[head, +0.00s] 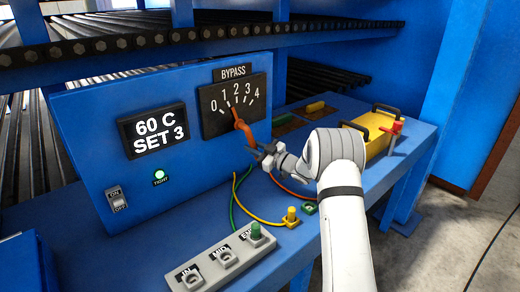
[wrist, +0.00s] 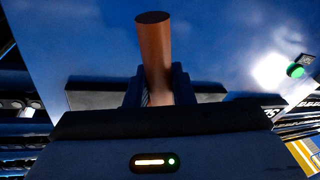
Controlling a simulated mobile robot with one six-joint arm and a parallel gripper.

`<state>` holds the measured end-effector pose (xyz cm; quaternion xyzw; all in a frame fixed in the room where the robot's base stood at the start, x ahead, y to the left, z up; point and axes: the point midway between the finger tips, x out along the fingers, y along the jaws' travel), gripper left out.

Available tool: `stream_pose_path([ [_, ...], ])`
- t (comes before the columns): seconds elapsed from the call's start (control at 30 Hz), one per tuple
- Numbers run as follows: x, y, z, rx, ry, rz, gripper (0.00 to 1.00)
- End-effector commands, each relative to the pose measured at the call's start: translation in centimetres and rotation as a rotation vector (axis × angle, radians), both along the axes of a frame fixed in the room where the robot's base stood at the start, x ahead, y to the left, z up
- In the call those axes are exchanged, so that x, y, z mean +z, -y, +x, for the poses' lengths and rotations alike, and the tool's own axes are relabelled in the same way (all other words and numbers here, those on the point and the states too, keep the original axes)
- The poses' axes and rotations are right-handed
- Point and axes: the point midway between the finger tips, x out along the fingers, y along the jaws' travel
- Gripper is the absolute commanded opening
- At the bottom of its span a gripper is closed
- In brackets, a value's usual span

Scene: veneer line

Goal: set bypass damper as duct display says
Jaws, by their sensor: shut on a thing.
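The duct display (head: 154,130) reads "60 C" and "SET 3". The bypass dial (head: 215,118), marked 0 to 4, is on the same blue panel, right of the display. Its orange damper lever (head: 247,133) has a thin tip pointing up, roughly between 1 and 2, and a thicker handle slanting down to the right. My gripper (head: 262,153) is at the lower end of this handle. In the wrist view the lever (wrist: 154,45) stands between the jaws of my gripper (wrist: 160,88), which are shut on it. The dial's scale is not readable in the wrist view.
A lit green "TIGHT" lamp (head: 159,176) and an on/off switch (head: 117,199) are on the panel. A grey button box (head: 222,262) and a yellow plug (head: 291,217) with cables lie below. A yellow case (head: 374,128) stands at the bench's right.

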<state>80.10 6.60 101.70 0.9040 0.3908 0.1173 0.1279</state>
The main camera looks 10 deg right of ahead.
Motion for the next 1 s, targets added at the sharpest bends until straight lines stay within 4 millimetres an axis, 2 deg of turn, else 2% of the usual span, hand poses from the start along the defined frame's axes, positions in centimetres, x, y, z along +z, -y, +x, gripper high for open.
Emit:
stream_pose_path([
  [0.03, -0.7, -0.5, -0.3, 0.001, -0.028, 0.038, 0.0],
  [0.13, -0.9, -1.2, -0.7, 0.003, -0.081, 0.119, 0.0],
  [0.5, -0.8, -3.7, -2.4, 0.004, -0.264, 0.39, 0.0],
  [1.0, -0.2, -5.4, -3.4, 0.004, -0.394, 0.58, 0.0],
])
